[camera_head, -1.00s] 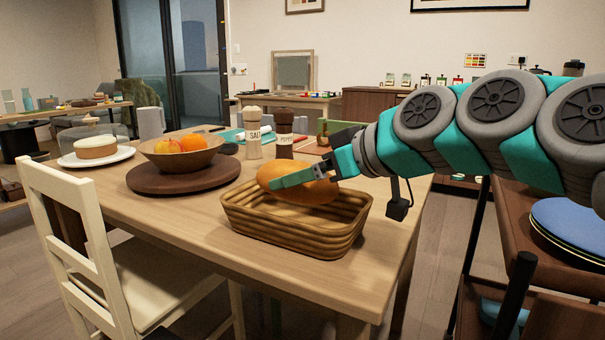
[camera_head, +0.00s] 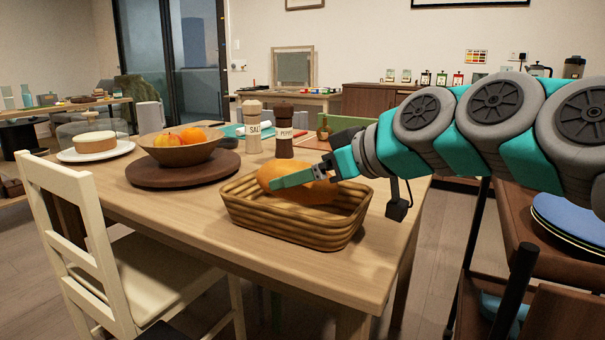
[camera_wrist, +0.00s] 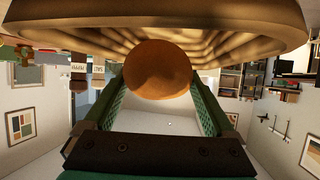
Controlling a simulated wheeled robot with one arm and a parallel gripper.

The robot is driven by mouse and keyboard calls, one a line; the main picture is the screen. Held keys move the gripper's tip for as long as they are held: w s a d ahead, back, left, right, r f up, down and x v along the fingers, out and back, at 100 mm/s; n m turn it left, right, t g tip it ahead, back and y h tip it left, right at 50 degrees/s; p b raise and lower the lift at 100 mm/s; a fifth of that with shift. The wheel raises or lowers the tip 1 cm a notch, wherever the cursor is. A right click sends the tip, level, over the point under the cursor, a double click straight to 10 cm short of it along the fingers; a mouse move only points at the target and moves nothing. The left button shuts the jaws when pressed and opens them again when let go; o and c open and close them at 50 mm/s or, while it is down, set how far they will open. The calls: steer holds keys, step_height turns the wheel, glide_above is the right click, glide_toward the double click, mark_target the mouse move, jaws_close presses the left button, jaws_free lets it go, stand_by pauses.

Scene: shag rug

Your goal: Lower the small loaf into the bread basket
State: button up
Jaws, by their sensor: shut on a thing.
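The small loaf (camera_head: 268,175) is orange-brown. My gripper (camera_head: 300,178) is shut on it, with one teal finger across its near side. The wicker bread basket (camera_head: 290,228) stands on the wooden table. In the head view the loaf overlaps the basket's far part and its lower side is hidden behind the near wall; whether it touches the bottom I cannot tell. The wrist view, which looks upside down, shows the loaf's rounded end (camera_wrist: 160,70) between the two green fingers, with the basket's ribbed inside (camera_wrist: 90,42) close by.
A fruit bowl (camera_head: 180,153) stands on a dark round board (camera_head: 185,176) left of the basket. Salt (camera_head: 253,128) and pepper (camera_head: 284,133) mills stand behind it. A cream chair (camera_head: 75,240) is at the front left. The table's front right (camera_head: 345,280) is clear.

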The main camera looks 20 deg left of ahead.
mark_target(303, 195)
steer(key=shift+f+b, duration=0.95)
steer(key=shift+f, duration=0.7)
stand_by(0.9)
stand_by(0.4)
steer(key=o, duration=1.2)
steer(key=shift+c, duration=0.2)
steer(key=shift+d, duration=0.1)
